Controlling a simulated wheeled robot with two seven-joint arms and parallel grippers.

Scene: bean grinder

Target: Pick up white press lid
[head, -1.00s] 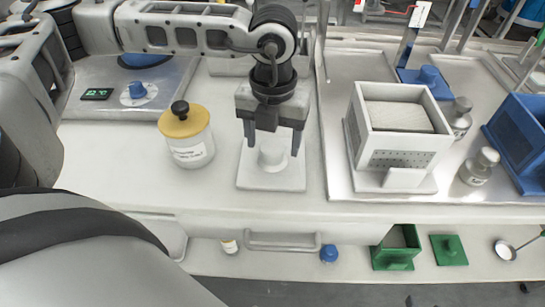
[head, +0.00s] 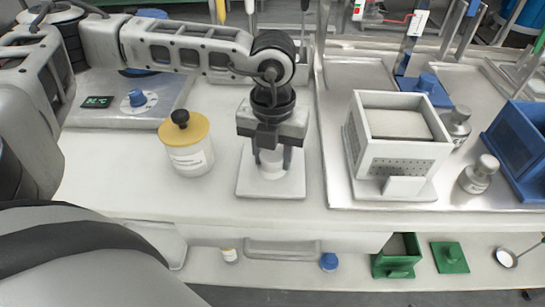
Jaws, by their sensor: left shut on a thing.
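The white press lid (head: 270,184) is a flat square plate with a round knob on top, lying on the white counter in the middle of the head view. My left gripper (head: 271,160) points straight down over it and is shut on the knob. The fingers hide part of the knob's sides. The plate looks to be resting on the counter, though I cannot tell whether there is a small gap below it. My right gripper is not in view.
A white jar (head: 187,150) with a yellow lid stands left of the press lid. A white box press (head: 401,143) stands on a metal tray to the right, with small shakers (head: 478,174) beside it. The counter's front edge is near.

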